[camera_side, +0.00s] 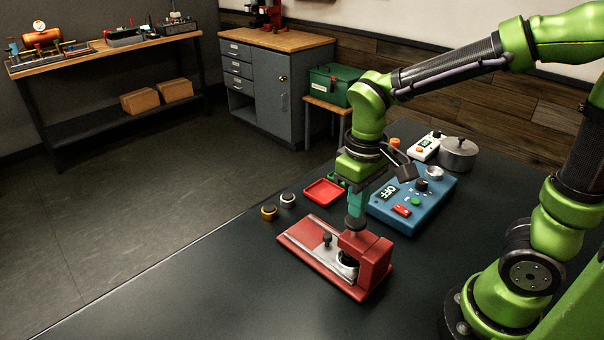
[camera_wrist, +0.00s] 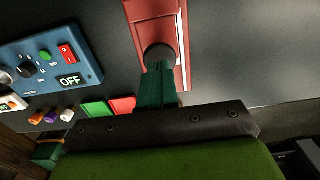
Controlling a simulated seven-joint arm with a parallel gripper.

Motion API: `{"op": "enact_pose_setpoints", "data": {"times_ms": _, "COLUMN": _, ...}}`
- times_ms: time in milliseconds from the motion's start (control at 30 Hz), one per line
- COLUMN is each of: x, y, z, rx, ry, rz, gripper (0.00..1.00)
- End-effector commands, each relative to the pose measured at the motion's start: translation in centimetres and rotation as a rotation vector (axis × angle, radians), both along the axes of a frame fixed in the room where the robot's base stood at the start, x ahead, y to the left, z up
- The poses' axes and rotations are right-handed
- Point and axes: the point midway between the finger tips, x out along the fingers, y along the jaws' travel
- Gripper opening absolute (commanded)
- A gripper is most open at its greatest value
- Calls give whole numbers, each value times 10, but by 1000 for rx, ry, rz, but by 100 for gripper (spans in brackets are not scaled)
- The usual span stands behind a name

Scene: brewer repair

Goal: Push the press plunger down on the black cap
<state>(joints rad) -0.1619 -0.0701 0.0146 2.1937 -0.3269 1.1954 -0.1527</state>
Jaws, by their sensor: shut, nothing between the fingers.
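The red press (camera_side: 372,262) stands on the dark table, with a flat red base and a rail running left. Its dark round plunger top (camera_side: 354,224) is on the press head; it also shows in the wrist view (camera_wrist: 159,53). A black cap (camera_side: 348,259) appears below the head, at a pale metal carriage, partly hidden by it. My gripper (camera_side: 355,212), with teal fingers, is shut and empty. It points down with its tips at the plunger top; I cannot tell whether they touch. The fingertips also show in the wrist view (camera_wrist: 158,68).
A blue control box (camera_side: 425,200) reading OFF stands behind the press. A red tray (camera_side: 323,192) and two small round parts, one yellow-ringed (camera_side: 268,213) and one pale-ringed (camera_side: 287,200), lie left. A metal pot (camera_side: 458,155) is at the back. The front-left table is clear.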

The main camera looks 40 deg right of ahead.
Motion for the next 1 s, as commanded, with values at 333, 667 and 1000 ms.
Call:
{"op": "enact_pose_setpoints", "data": {"times_ms": 333, "x": 0, "y": 0, "z": -3, "rx": 0, "ry": 1, "rz": 0, "gripper": 0}}
{"op": "enact_pose_setpoints", "data": {"times_ms": 667, "x": 0, "y": 0, "z": -13, "rx": -1, "ry": 2, "rz": 1, "gripper": 0}}
{"op": "enact_pose_setpoints", "data": {"times_ms": 1000, "x": 0, "y": 0, "z": -18, "rx": 0, "ry": 1, "rz": 0, "gripper": 0}}
